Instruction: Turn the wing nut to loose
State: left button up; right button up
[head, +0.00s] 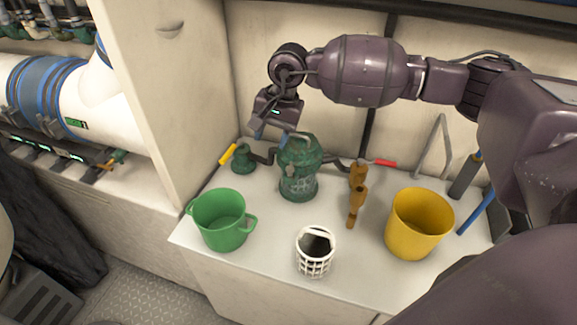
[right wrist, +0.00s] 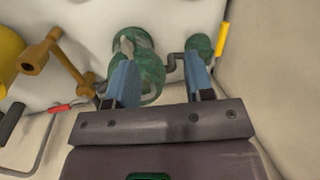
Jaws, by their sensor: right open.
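The green strainer housing (head: 298,186) stands on the white counter, with pipes running out on both sides. In the right wrist view its weathered green top (right wrist: 150,72) lies partly behind one blue finger. A pale raised piece (right wrist: 126,47) on that top may be the wing nut; it is too small and too covered to be sure. My right gripper (head: 279,136) is at the housing's top, slightly left of and behind it. It is open, with its blue fingers apart and nothing clearly held between them (right wrist: 161,62). My left gripper is not in view.
A green bucket (head: 221,222), a white strainer basket (head: 314,262) and a yellow bucket (head: 418,226) stand along the front. A brown fitting (head: 357,196) stands right of the housing. Yellow (head: 228,154) and red (head: 384,162) valve handles flank it. A wall rises at left.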

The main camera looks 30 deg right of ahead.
aim_at(289, 170)
jog(key=d+f+h, duration=0.1)
jog(key=f, duration=0.2)
jog(key=s+d+f, duration=0.1)
jog(key=f, duration=0.3)
jog(key=d+f+g+h+b, duration=0.1)
jog(key=f, duration=0.3)
jog(key=shift+s+d+f+h, duration=0.1)
jog(key=shift+s+d+h, duration=0.05)
jog(key=shift+s+h, duration=0.2)
grip_shut()
